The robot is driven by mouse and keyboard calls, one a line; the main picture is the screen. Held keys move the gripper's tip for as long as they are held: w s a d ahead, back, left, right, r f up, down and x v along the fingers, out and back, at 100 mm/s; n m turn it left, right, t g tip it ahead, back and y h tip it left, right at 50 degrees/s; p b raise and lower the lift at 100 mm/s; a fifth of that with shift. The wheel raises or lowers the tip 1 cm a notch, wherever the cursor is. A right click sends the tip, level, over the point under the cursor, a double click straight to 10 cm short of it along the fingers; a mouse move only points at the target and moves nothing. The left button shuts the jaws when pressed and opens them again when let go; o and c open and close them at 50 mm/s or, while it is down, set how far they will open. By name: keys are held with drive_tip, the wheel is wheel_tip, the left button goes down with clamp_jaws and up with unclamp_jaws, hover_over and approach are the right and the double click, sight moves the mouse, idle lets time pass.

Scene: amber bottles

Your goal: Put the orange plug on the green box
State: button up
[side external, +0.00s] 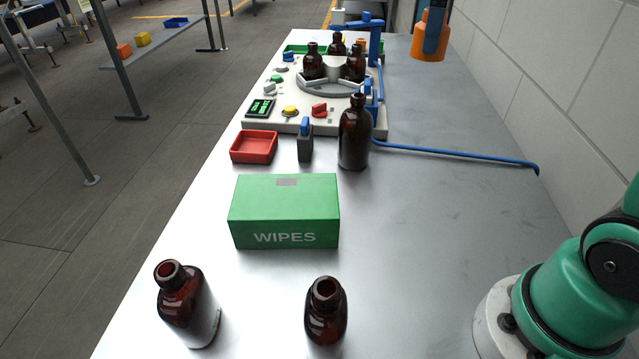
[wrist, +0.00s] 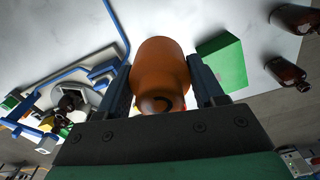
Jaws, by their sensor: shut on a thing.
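The orange plug (side external: 428,45) is at the top right of the side view, near the wall. It fills the middle of the wrist view (wrist: 160,65) as a rounded orange body. My gripper (wrist: 159,85) is shut on it, with a dark blue finger on each side. In the side view one blue finger of my gripper (side external: 437,28) covers part of the plug. The green box (side external: 284,212), marked WIPES, lies on the bench in the centre of the side view with nothing on its top. It shows right of the plug in the wrist view (wrist: 222,65), apart from it.
Two amber bottles (side external: 326,312) (side external: 188,305) stand at the front of the bench. Another amber bottle (side external: 354,135) stands behind the box, near a red tray (side external: 254,147). A machine (side external: 270,122) carrying bottles is farther back. A blue hose (side external: 460,154) crosses the otherwise clear right side.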

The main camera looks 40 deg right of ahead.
drive_tip(key=w+a+r+n, duration=0.2)
drive_tip(key=w+a+n, duration=0.25)
drive_tip(key=a, duration=0.45)
drive_tip(key=n, duration=0.7)
hover_over(285, 195)
wheel_tip(285, 195, down, 19)
drive_tip(key=shift+f, duration=0.2)
drive_tip(key=shift+f, duration=0.1)
drive_tip(key=o, duration=1.3)
